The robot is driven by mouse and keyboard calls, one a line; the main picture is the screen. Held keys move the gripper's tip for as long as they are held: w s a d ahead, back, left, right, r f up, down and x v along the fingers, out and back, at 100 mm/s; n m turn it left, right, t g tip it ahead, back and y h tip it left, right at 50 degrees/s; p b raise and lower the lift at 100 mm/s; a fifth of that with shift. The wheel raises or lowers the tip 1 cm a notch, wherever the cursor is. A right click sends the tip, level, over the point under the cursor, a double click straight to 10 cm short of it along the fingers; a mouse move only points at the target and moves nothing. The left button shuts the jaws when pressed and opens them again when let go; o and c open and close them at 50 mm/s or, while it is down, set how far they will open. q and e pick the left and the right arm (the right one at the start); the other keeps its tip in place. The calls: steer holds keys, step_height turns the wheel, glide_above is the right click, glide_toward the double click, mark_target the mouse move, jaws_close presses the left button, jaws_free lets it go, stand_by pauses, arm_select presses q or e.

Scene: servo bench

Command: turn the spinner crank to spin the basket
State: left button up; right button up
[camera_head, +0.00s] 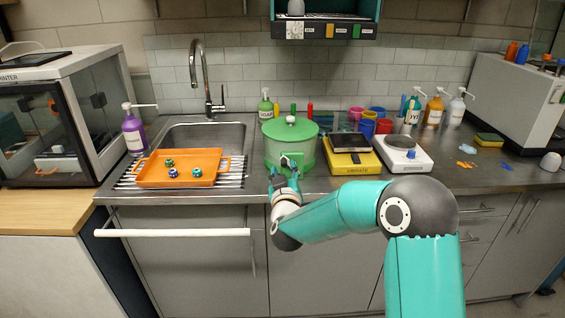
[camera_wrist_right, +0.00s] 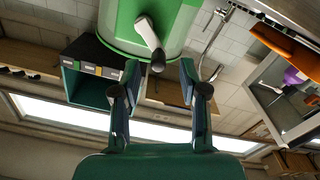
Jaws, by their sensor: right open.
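The green spinner (camera_head: 277,133) stands upright on the counter, just right of the sink, with a lid and a round knob on top. Its basket is hidden inside the tub. The crank (camera_head: 288,162) is on the front of the spinner; in the right wrist view the light crank arm (camera_wrist_right: 147,33) ends in a dark knob (camera_wrist_right: 158,61). My right gripper (camera_head: 284,172) is in front of the spinner, at the crank. In the right wrist view its two fingers (camera_wrist_right: 158,80) are apart, with the crank knob just beyond the gap between the tips. My left gripper is not in view.
A yellow device (camera_head: 352,166) stands close on the right, then a white hotplate (camera_head: 420,157). Soap bottles and colored cups stand behind. The counter's front edge runs below the spinner.

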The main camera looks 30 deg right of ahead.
mark_target(283, 166)
steer(key=shift+x, duration=1.7)
